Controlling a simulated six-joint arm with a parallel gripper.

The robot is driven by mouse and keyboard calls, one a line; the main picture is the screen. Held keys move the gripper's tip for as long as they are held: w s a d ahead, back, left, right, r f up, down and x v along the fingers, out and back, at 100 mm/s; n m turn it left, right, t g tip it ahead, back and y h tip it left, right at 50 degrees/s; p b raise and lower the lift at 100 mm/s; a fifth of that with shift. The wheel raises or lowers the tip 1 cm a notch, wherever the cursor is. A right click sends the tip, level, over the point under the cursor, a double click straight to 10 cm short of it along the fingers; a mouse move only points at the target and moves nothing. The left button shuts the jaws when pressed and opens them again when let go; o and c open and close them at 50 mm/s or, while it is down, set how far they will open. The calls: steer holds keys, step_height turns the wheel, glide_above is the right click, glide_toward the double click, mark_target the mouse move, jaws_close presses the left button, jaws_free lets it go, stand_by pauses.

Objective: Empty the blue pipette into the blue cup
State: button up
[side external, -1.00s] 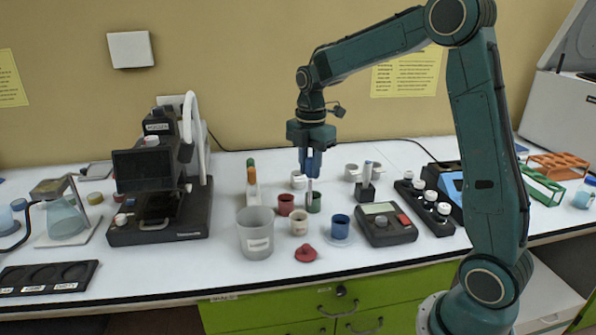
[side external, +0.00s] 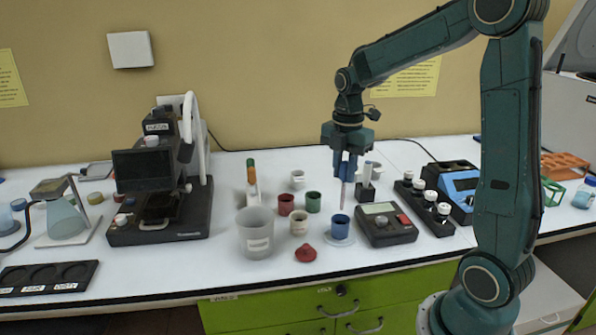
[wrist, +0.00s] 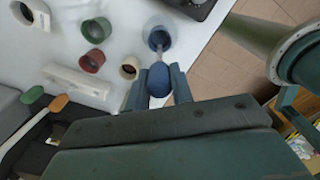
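The blue cup (side external: 340,227) stands on a pale round saucer near the front of the bench. It also shows in the wrist view (wrist: 159,39). My gripper (side external: 347,165) is shut on the blue pipette (wrist: 159,78), whose blue bulb sits between the fingers. The pipette's thin pale stem (side external: 343,196) points down, and its tip is close above the blue cup's mouth. Whether the tip is inside the rim cannot be told.
Left of the blue cup stand a white cup (side external: 299,223), a red cup (side external: 286,204), a green cup (side external: 313,202) and a large beaker (side external: 255,233). A scale (side external: 386,223) is close on the right.

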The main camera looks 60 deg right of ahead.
mark_target(344, 180)
steer(key=shift+f, duration=1.75)
steer(key=shift+c, duration=0.3)
jaws_close()
steer(key=shift+r, duration=0.2)
steer(key=shift+r, duration=1.35)
